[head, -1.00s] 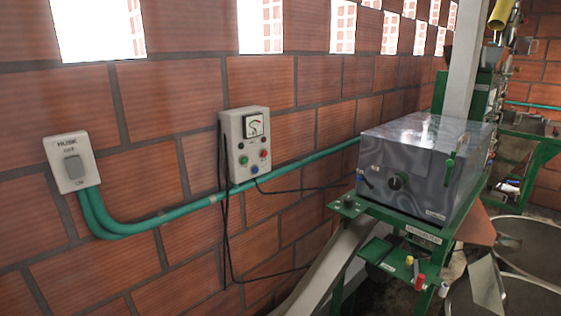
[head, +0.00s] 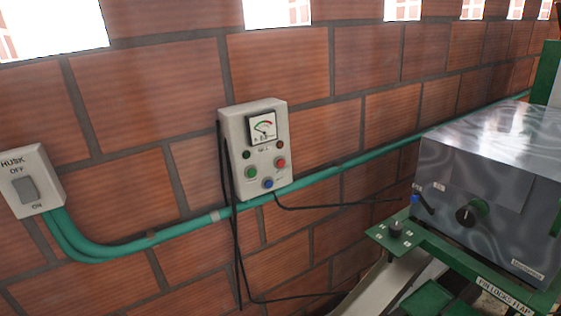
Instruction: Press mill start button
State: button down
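A light grey control box (head: 240,157) hangs on the brick wall near the middle of the head view. It carries a dial gauge (head: 263,128) at the top and two small dark indicators below it. Lower down are a green button (head: 251,172) on the left, a red button (head: 281,163) on the right and a blue button (head: 268,183) at the bottom. The lettering on the box is too small to read surely. My gripper is not in view, and nothing touches the buttons.
A switch box marked HUSK (head: 32,181) is on the wall at the left. A green conduit (head: 335,164) runs along the wall below the control box. A metal machine (head: 497,170) on a green frame (head: 445,262) stands at the right. Black cables hang under the control box.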

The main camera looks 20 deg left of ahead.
aim_at(251, 173)
jog(key=i+j, duration=0.75)
jog(key=i+l+z, duration=0.05)
